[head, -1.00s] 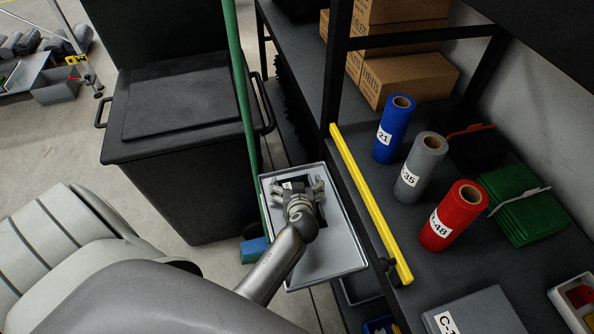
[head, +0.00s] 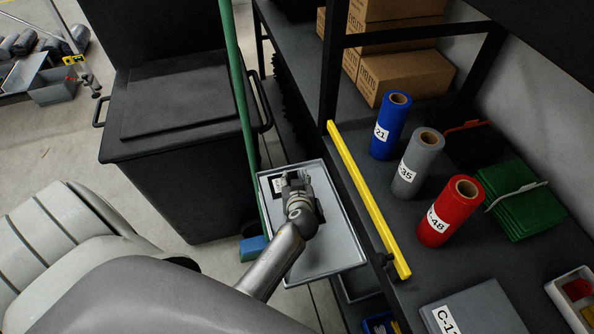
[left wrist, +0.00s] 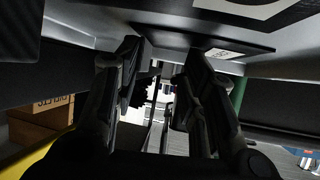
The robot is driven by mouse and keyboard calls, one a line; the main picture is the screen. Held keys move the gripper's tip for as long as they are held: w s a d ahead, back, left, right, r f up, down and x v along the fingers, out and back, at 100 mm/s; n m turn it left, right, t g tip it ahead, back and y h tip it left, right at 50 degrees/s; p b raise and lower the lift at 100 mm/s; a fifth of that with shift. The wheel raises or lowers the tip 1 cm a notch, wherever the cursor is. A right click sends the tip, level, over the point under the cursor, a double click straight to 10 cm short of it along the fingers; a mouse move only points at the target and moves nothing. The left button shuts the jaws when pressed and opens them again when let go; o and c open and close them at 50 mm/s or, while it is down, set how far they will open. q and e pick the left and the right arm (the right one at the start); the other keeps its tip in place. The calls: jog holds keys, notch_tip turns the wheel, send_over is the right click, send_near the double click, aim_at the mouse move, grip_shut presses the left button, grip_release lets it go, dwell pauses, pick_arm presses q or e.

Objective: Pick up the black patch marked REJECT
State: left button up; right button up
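The black patch (head: 277,187) with a white label lies at the far end of a light grey tray (head: 338,262). My left gripper covers much of it in the head view. In the left wrist view the patch (left wrist: 190,39) is a flat dark plate with a white label too small to read surely. My left gripper (head: 295,177) is over the patch, its fingers partly closed but apart. In the left wrist view a gap shows between the fingers (left wrist: 163,65), and their tips are close to the patch; contact cannot be told. My right gripper is not in view.
A yellow bar (head: 368,200) edges the dark shelf right of the tray. The shelf holds blue (head: 391,125), grey (head: 418,163) and red (head: 450,211) rolls. A black bin (head: 180,150) and a green post (head: 240,90) stand left of the tray.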

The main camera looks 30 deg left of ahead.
pick_arm(q)
jog(key=shift+s+a+f, duration=0.15)
jog(key=shift+s+f, duration=0.15)
grip_shut()
dwell(0.4)
